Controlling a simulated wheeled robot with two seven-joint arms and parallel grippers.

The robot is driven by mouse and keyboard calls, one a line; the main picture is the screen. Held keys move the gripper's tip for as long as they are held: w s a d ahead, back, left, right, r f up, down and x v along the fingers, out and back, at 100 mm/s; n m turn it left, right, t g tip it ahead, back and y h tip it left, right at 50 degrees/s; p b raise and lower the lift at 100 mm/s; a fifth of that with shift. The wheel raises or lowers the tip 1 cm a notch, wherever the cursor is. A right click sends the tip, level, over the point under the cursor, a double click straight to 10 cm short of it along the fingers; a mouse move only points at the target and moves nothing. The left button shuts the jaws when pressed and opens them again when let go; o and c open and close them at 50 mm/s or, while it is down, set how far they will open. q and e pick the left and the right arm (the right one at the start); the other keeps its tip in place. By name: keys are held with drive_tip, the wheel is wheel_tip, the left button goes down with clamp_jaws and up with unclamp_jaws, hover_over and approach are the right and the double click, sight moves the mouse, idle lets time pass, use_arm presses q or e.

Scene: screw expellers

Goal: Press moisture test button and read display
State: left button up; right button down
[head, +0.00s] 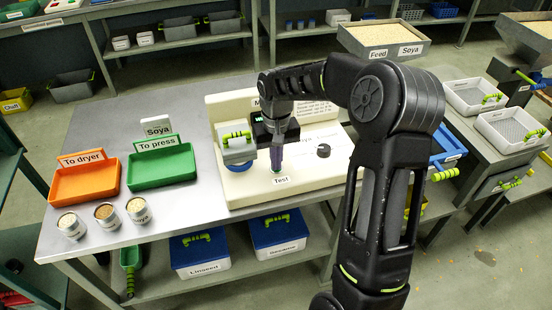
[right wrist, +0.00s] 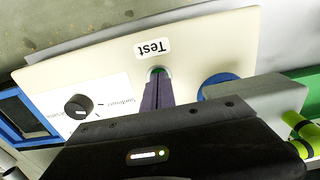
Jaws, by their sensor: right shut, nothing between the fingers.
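The cream moisture tester (head: 240,192) stands on the grey bench, with a "Test" label (head: 282,181) on its front. My right gripper (head: 277,168) points down at the tester just behind that label; its fingers are together and empty. A dark dial (head: 323,150) sits on the tester's right. My arm hides part of the tester, and I can read no display value. My left gripper is out of view.
A grey lid with a green handle (head: 237,150) stands on the tester close left of my gripper. Orange (head: 84,182) and green (head: 160,168) trays and several sample cups (head: 105,213) are on the bench's left. Blue-lidded bins (head: 200,252) are below.

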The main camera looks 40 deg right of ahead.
wheel_tip(320, 180, up, 4)
drive_tip(key=shift+f+p, duration=0.1)
drive_tip(key=shift+p, duration=1)
wheel_tip(320, 180, up, 10)
drive_tip(key=b, duration=0.1)
